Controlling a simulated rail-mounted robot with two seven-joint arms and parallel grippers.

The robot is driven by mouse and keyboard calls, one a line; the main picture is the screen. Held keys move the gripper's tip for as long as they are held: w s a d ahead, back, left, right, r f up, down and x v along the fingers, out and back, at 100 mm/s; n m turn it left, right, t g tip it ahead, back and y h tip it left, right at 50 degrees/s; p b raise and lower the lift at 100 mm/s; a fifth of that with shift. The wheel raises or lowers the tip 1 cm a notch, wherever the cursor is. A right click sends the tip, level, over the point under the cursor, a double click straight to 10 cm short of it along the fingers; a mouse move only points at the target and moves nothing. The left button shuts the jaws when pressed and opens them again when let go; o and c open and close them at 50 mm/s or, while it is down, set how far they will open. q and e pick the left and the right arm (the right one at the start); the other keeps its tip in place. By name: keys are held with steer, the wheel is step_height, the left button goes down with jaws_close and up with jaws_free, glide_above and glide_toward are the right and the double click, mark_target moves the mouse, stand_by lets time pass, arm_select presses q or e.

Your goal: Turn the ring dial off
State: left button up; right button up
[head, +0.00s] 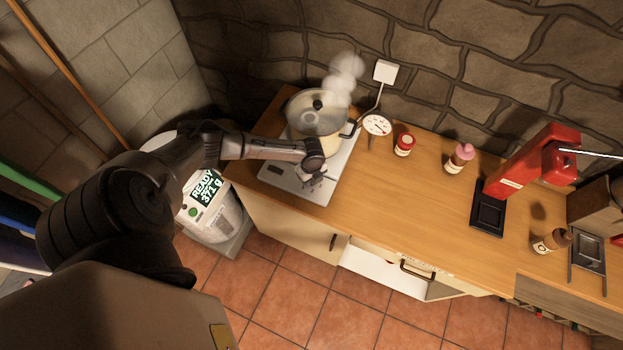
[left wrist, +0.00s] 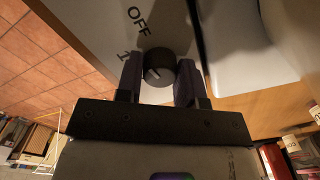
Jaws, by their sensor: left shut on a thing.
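The ring dial (left wrist: 158,64) is a dark round knob on the pale front panel of a hotplate (head: 282,184). The word OFF and a 1 are printed beside it in the left wrist view. My left gripper (left wrist: 160,80) has a finger on each side of the dial and is shut on it. In the head view my left gripper (head: 316,178) is at the front of the hotplate, and the dial is too small and covered to make out. A lidded pot (head: 318,112) stands on the hotplate with steam above it. My right gripper is not in view.
A round gauge (head: 377,125), a red-capped jar (head: 404,145) and a pink-topped bottle (head: 459,158) stand right of the pot. A red press (head: 520,172) is farther right. A drawer (head: 400,272) below the counter is open. The counter's middle is clear.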

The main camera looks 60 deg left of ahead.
arm_select(q)
steer(key=shift+m, duration=0.4)
stand_by(0.3)
steer(key=o, duration=0.9)
step_height(320, 180, up, 14)
steer(key=shift+f+b, duration=0.1)
steer(key=shift+b, duration=0.2)
